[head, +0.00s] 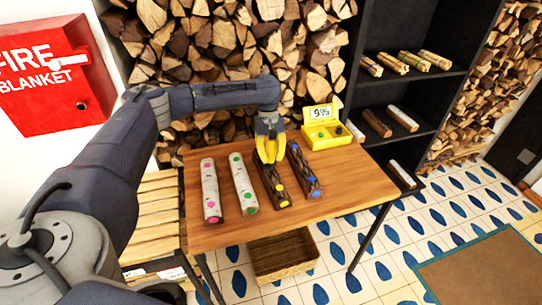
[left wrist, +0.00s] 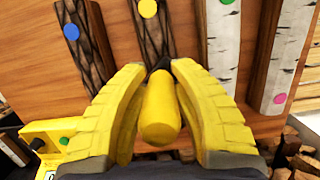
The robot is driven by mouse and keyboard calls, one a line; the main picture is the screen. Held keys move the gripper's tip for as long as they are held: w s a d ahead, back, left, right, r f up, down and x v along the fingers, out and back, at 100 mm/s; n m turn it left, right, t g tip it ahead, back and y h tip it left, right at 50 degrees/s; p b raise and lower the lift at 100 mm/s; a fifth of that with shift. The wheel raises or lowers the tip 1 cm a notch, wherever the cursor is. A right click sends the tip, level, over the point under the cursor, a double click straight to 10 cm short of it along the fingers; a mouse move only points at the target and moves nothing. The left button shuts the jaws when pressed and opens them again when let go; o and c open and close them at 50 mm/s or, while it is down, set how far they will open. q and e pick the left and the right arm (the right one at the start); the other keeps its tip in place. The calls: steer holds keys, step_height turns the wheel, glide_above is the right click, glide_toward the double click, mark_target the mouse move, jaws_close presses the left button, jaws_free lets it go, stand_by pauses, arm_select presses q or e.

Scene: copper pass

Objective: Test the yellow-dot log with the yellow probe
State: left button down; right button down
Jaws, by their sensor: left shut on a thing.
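The yellow-dot log (head: 269,178) is dark-barked and lies on the wooden table, third from left in a row of logs. It shows at the top of the left wrist view (left wrist: 152,38) with one yellow dot. My left gripper (head: 270,159), with yellow fingers, is over the far end of this log. In the left wrist view it is shut on the yellow probe (left wrist: 160,108), whose dark tip points at the log. I cannot tell whether the tip touches the bark. My right gripper is not in view.
Beside it lie a blue-dot dark log (head: 303,168), a green-dot birch log (head: 242,182) and a pink-dot birch log (head: 210,188). A yellow case (head: 330,138) with a display reading 9% stands at the back right of the table (head: 355,190). Its right front is clear.

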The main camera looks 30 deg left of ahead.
mark_target(271, 143)
arm_select(q)
steer(key=shift+f, duration=0.6)
stand_by(1.0)
steer(key=shift+s+d+v, duration=0.2)
steer(key=shift+v, duration=0.95)
steer(key=shift+s+d+v, duration=0.15)
steer(key=shift+v, duration=1)
steer(key=shift+s+d+v, duration=0.2)
steer(key=shift+v, duration=0.95)
steer(key=shift+r, duration=0.15)
